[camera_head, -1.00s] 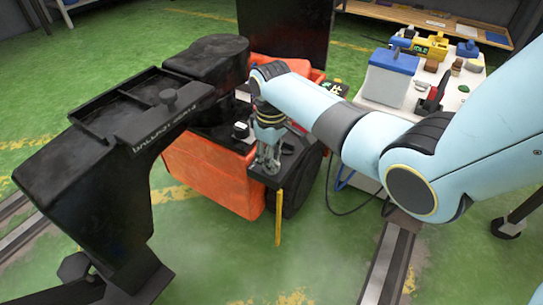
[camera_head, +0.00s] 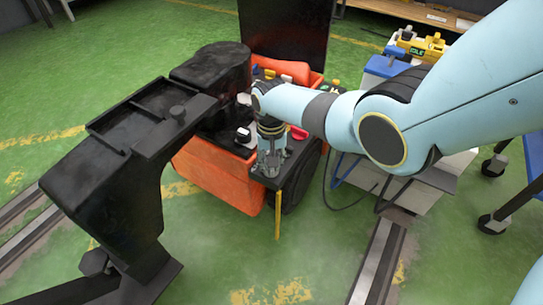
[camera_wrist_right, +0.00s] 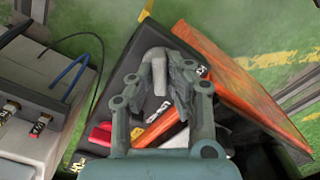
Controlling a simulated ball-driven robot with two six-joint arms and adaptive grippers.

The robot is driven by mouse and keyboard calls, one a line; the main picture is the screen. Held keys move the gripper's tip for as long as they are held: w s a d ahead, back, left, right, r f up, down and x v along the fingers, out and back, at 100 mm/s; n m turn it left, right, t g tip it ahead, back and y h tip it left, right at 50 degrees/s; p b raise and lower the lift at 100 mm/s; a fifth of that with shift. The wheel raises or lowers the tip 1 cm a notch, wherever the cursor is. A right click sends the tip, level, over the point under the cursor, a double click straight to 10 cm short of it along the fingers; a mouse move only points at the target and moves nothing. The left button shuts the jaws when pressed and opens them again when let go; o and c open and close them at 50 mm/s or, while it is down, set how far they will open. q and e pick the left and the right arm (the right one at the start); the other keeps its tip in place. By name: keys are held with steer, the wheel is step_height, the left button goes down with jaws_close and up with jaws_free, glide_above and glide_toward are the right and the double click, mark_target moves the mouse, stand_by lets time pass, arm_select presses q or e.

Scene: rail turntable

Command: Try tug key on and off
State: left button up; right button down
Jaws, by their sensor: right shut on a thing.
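The orange tug (camera_head: 215,180) stands at the middle of the head view, with a black control panel (camera_head: 298,158) on its near right corner. My right gripper (camera_head: 270,168) points down at this panel. In the right wrist view my right gripper (camera_wrist_right: 165,85) is closed on a small grey piece, which looks like the tug key (camera_wrist_right: 158,68); the fingers hide much of it. I cannot tell whether the key is turned on or off. A red knob (camera_wrist_right: 101,133) sits on the panel beside the gripper. My left gripper is out of view.
A large black frame with a tray (camera_head: 150,112) stands close on the left. A grey cabinet (camera_head: 405,180) with cables is at right, and a dark upright panel (camera_head: 285,30) stands behind the tug. Rails (camera_head: 380,262) cross the green floor. Open floor lies in front.

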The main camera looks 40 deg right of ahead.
steer(key=m, duration=0.2)
steer(key=shift+r+m+p, duration=0.1)
steer(key=shift+m+p, duration=0.25)
steer(key=shift+m, duration=0.85)
steer(key=shift+m+p, duration=0.35)
steer(key=shift+m, duration=0.55)
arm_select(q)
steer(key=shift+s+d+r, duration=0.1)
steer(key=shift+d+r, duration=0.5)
arm_select(e)
steer(key=shift+m, duration=0.6)
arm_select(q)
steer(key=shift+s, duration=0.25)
